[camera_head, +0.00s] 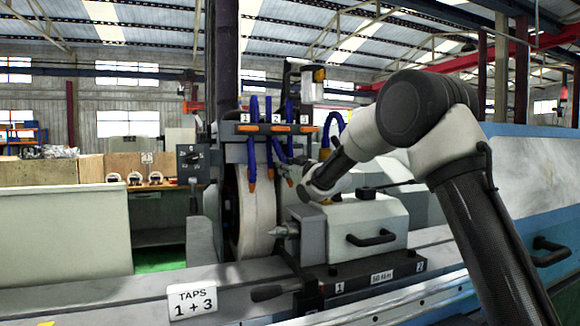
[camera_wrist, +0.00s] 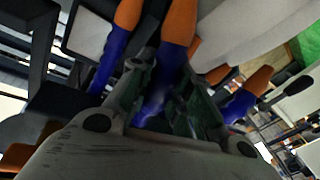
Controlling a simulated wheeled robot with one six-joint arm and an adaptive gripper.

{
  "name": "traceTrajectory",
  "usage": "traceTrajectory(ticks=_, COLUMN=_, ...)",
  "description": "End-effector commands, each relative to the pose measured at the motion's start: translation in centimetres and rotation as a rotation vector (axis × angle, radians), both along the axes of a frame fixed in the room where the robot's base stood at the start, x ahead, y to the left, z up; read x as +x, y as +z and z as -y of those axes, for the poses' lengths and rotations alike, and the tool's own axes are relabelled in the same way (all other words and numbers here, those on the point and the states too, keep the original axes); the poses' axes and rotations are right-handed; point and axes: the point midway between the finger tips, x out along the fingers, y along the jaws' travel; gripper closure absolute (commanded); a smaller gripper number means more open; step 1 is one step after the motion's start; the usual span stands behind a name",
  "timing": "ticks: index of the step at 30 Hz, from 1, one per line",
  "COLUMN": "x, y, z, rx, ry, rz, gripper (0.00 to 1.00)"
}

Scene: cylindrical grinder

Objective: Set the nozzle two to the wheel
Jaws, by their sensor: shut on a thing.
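The pale grinding wheel (camera_head: 262,215) stands upright in the left-middle of the head view. Blue hoses with orange nozzle tips hang from a bar with labels 1, 2 and 3 (camera_head: 275,128) above it. One hose (camera_head: 252,155) hangs nearly straight beside the wheel. Another, seemingly nozzle two (camera_head: 290,182), hangs just right of the wheel. My gripper (camera_wrist: 172,85) is shut on a blue hose (camera_wrist: 153,98), whose orange tip (camera_wrist: 178,22) sticks out beyond the fingers. In the head view my gripper (camera_head: 299,162) is small and partly hidden among the hoses.
A grey headstock with a black handle (camera_head: 370,238) and a pointed centre (camera_head: 282,231) stand just right of the wheel, below my arm. Other hoses hang close to my fingers.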

Motion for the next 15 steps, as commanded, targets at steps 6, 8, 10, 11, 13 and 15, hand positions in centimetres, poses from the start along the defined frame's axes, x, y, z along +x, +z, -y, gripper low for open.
traceTrajectory(ticks=6, x=-0.5, y=-0.5, z=-1.7, rx=0.147, ry=0.002, rz=-0.043, gripper=1.00)
traceTrajectory(ticks=8, x=-0.6, y=-0.6, z=-2.1, rx=0.183, ry=0.002, rz=-0.052, gripper=1.00)
traceTrajectory(ticks=10, x=-0.7, y=-0.6, z=-2.5, rx=0.221, ry=0.002, rz=-0.063, gripper=1.00)
traceTrajectory(ticks=11, x=-0.8, y=-0.6, z=-2.7, rx=0.234, ry=0.002, rz=-0.067, gripper=1.00)
traceTrajectory(ticks=13, x=-0.9, y=-0.6, z=-2.9, rx=0.265, ry=0.002, rz=-0.076, gripper=1.00)
traceTrajectory(ticks=15, x=-0.9, y=-0.6, z=-3.2, rx=0.289, ry=0.001, rz=-0.083, gripper=1.00)
